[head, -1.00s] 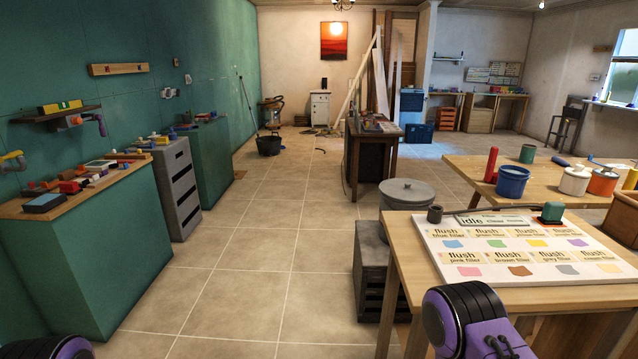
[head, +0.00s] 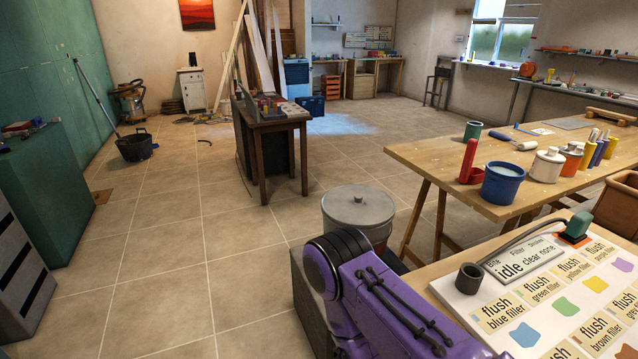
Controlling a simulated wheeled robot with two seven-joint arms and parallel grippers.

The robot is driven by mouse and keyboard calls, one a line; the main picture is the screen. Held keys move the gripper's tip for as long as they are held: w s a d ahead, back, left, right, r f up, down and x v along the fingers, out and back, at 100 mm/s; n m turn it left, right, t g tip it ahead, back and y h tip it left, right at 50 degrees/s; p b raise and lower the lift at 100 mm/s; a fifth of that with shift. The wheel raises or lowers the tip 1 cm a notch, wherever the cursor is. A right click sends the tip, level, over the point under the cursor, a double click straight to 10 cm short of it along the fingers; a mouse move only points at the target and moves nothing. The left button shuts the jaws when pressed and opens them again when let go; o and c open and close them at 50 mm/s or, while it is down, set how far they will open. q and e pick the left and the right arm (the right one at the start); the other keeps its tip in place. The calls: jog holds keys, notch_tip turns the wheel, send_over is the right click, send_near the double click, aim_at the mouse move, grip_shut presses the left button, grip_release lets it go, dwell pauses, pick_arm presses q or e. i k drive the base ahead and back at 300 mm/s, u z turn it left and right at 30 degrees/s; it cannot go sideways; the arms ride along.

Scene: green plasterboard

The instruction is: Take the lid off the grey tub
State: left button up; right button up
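The grey tub (head: 380,246) stands behind the near table, to the left of the long wooden table. My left gripper is out of view too.
The near table's white board (head: 520,300) carries filler labels and a small dark cup (head: 470,278). A blue bucket (head: 502,183) stands on the long table (head: 430,152). A dark desk (head: 270,150) stands farther back.

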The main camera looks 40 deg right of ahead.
aim_at(351, 205)
jog(key=i, duration=2.5)
jog(key=z, duration=3.4)
